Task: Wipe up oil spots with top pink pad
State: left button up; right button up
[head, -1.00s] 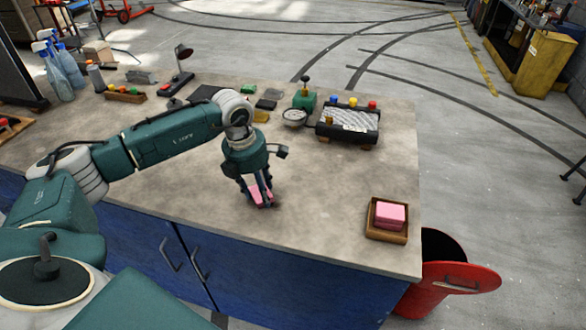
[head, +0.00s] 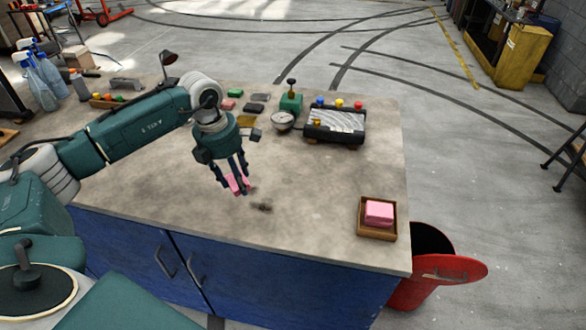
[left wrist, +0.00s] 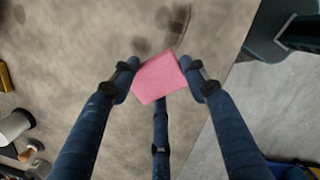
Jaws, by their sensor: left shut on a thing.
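My left gripper (head: 238,187) is shut on a pink pad (head: 236,182), low over the worktop; I cannot tell whether the pad touches it. In the left wrist view the pad (left wrist: 160,78) sits between the fingertips. Dark oil spots (head: 262,207) lie just right of the pad in the head view. They also show as smudges (left wrist: 141,46) beside the pad in the left wrist view. More pink pad (head: 379,211) lies in a small wooden tray (head: 376,233) at the worktop's right front corner. My right gripper is not in view.
A box with coloured knobs (head: 337,122), a gauge (head: 282,121) and small blocks stand along the back. Spray bottles (head: 42,78) are far left. A red bin (head: 432,268) stands on the floor at the right.

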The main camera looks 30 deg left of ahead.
pick_arm(q)
jog(key=shift+a+r+p, duration=0.1)
jog(key=shift+r+p, duration=0.3)
jog(key=shift+r, duration=0.75)
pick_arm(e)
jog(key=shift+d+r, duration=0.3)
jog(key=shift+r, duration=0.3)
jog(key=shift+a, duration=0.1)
pick_arm(q)
jog(key=shift+f, duration=0.1)
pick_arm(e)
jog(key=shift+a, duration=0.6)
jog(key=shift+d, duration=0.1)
